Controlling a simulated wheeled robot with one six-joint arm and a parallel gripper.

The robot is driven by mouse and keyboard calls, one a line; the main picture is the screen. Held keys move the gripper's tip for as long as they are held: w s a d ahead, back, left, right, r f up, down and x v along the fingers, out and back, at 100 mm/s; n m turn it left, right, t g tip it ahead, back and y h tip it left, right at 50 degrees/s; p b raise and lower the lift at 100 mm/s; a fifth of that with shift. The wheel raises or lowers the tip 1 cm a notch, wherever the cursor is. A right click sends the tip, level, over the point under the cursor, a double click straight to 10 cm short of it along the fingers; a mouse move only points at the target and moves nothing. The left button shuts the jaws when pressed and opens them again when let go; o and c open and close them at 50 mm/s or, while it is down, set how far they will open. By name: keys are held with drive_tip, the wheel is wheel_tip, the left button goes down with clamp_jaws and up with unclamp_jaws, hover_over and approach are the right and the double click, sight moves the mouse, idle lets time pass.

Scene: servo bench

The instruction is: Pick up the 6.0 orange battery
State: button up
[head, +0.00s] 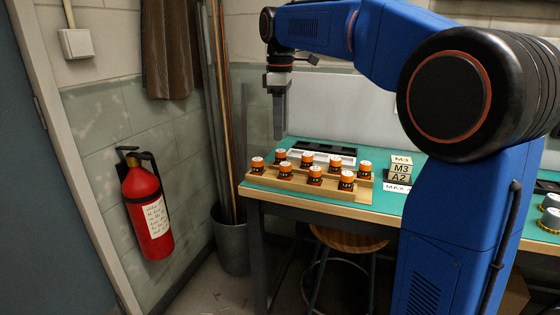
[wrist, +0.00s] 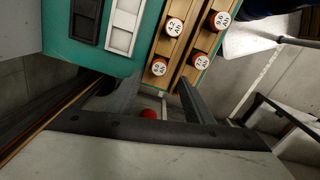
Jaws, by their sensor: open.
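In the wrist view, an orange battery (wrist: 158,68) with a white top, its small label seeming to read 6.0 Ah, stands at the near end of the left rack row. It appears to be the left-end battery of the back row (head: 281,156) in the head view. My gripper (wrist: 158,92) is open and empty. Its fingers show on both sides just below this battery in the wrist picture. In the head view, my gripper (head: 279,135) hangs pointing down above the bench, higher than the batteries and near the rack's left end.
Several similar orange batteries (head: 315,175) stand close together in two rows on the wooden rack (head: 330,192). A tray with black and white parts (wrist: 122,25) lies behind it. Label blocks (head: 400,170) stand to the right. A fire extinguisher (head: 147,212) hangs at the left.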

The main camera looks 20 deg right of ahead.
sight(281, 151)
drive_tip(key=shift+d+f, duration=0.1)
drive_tip(key=shift+f, duration=4)
clamp_jaws()
